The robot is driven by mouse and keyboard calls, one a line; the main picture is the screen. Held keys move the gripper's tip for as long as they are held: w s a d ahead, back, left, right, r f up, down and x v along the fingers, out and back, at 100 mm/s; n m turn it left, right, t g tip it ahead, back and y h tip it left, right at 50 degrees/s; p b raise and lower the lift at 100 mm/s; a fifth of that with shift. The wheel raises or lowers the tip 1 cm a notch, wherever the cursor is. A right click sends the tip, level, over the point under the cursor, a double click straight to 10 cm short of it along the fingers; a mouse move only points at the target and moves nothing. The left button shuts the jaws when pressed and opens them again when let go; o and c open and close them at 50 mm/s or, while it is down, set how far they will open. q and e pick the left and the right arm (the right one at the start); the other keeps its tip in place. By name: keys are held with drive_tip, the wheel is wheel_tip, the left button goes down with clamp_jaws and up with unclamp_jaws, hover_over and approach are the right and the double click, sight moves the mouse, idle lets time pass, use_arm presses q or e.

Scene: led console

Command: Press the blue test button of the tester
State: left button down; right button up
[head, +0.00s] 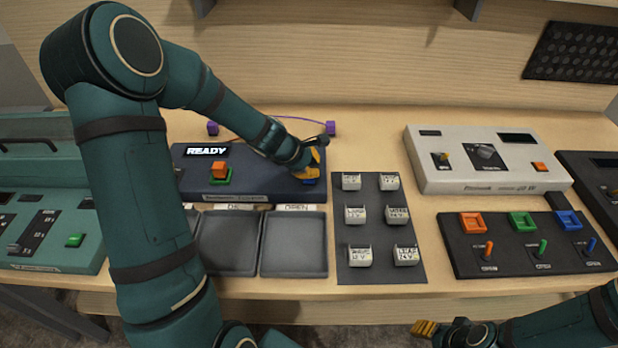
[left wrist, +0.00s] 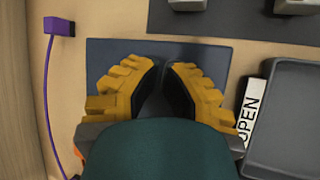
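The tester (head: 250,188) is a dark blue box with a lit display reading READY (head: 206,151). An orange block (head: 219,169) sits in a green socket (head: 220,182) on it. The blue test button (head: 311,182) is at its right end, partly hidden by my left gripper (head: 313,163), whose fingertips are right over it; I cannot tell whether they touch it. In the left wrist view the left gripper's yellow fingers (left wrist: 163,66) have their tips almost together, with nothing seen between them; the button is hidden there. My right gripper (head: 424,328) is at the bottom, far from the tester.
Grey trays (head: 294,270) labelled at the top lie in front of the tester. A dark mat (head: 381,273) with several white blocks is to the right. Farther right are a white console (head: 447,182) and a black panel (head: 462,258). A purple wire (head: 285,117) runs behind the tester.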

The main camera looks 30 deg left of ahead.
use_arm(q)
drive_tip(key=shift+f+b, duration=0.4)
idle(0.3)
drive_tip(key=shift+r, duration=0.1)
drive_tip(key=shift+r+p, duration=0.75)
drive_tip(key=shift+p, duration=0.05)
wheel_tip(320, 180, up, 5)
drive_tip(key=p, duration=0.4)
drive_tip(key=shift+p, duration=0.3)
idle(0.7)
